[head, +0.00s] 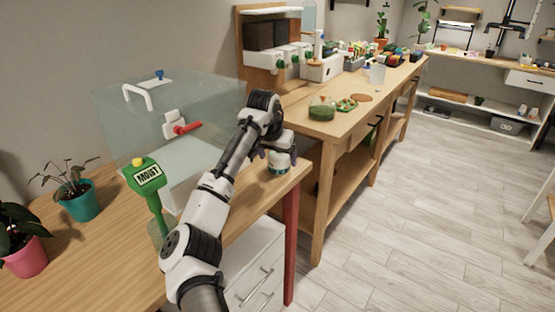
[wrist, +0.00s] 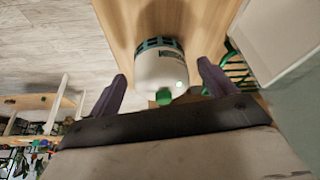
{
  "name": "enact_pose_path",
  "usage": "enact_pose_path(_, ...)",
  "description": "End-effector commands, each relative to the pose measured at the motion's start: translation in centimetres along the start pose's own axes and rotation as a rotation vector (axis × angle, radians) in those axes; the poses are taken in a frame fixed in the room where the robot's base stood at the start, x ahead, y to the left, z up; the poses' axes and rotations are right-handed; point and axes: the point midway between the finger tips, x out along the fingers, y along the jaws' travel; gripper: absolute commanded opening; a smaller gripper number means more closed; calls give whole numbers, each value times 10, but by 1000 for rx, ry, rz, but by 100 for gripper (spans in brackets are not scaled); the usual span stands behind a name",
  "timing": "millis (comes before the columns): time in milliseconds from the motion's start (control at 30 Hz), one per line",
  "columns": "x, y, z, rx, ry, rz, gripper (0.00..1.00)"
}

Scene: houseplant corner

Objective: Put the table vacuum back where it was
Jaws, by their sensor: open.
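The table vacuum (wrist: 158,70) is a small white rounded device with a green knob and a dark teal slotted band. It stands on the wooden table near its right end. In the head view its lower part (head: 279,168) shows beneath my gripper (head: 280,154), which hides its top. In the wrist view my gripper (wrist: 162,80) is open, with one purple finger on each side of the vacuum. A gap shows between each finger and the body. I cannot tell how deep the fingers reach around it.
A clear case (head: 180,105) with a red-handled latch stands left of my arm. A green MOIST meter (head: 146,175) and potted plants (head: 80,200) (head: 22,250) stand farther left. A longer workbench (head: 355,115) with several items lies beyond the table's right end. The floor (head: 440,210) at right is clear.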

Motion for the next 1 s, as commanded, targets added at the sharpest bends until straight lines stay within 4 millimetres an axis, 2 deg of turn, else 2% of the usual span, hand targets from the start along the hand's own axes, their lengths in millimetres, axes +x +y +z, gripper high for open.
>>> enact_pose_path(300, -68, 0, 0, 0, 4, -1, 83)
enact_pose_path(500, -98, 0, 0, -1, 2, -1, 83)
enact_pose_path(667, -107, 0, 0, -1, 1, 0, 83)
enact_pose_path(1000, -107, 0, 0, -1, 1, 0, 83)
